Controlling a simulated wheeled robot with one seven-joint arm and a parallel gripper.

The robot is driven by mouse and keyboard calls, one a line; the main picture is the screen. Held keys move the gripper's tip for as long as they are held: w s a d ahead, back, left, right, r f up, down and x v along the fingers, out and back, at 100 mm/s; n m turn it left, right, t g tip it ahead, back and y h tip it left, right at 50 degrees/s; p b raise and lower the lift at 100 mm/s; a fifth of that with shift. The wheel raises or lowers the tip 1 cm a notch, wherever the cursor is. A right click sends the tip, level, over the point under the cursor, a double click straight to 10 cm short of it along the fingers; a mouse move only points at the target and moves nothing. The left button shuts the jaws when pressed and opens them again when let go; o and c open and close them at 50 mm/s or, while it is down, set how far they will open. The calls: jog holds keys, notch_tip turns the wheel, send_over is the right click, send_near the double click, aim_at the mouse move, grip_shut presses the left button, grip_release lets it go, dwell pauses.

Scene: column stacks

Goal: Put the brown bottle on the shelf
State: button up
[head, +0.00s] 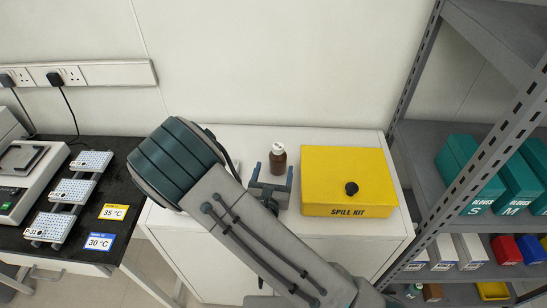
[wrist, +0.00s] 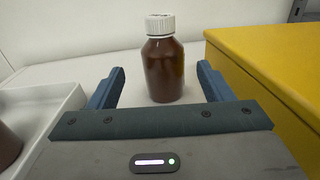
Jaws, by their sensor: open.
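The brown bottle (head: 278,160) with a white cap stands upright on the white cabinet top, left of the yellow box. In the wrist view the bottle (wrist: 163,65) stands ahead, between the lines of the two fingers and a little beyond their tips. My gripper (head: 272,178) is open and empty, with its fingers pointing at the bottle; it also shows in the wrist view (wrist: 160,82). The grey metal shelf (head: 420,140) stands at the right, with several levels. The bottle's lower part is partly hidden by my gripper in the head view.
A yellow spill kit box (head: 345,175) sits close right of the bottle. The shelf holds teal glove boxes (head: 470,170) and small bins below. A white tray (wrist: 45,115) lies left of my gripper. A black bench (head: 70,225) with sample racks stands at the left.

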aim_at(279, 153)
jog(key=w+p, duration=0.1)
jog(key=w, duration=0.2)
jog(key=w+d+p, duration=0.1)
jog(key=w, duration=0.3)
jog(key=shift+w+d+r, duration=0.1)
jog(key=shift+w+d, duration=0.1)
jog(key=shift+c, duration=0.3)
jog(key=c, duration=1.2)
